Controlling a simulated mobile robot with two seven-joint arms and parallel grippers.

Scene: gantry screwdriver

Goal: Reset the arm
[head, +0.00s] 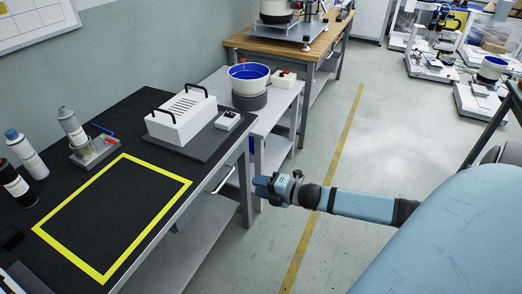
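My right arm comes in from the right with a blue-grey forearm. My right gripper (265,187) is past the right edge of the black-topped workbench (200,178), over the floor, and touches nothing that I can see. Its fingers are small and dark, and I cannot tell whether they are open or shut. My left gripper is not in view. No screwdriver is clearly recognisable in the head view.
The bench carries a yellow-outlined square (112,215), a white box with black handles (181,120), and several bottles, one a white bottle (27,155). A blue-lined bowl feeder (249,80) stands on a grey table behind.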

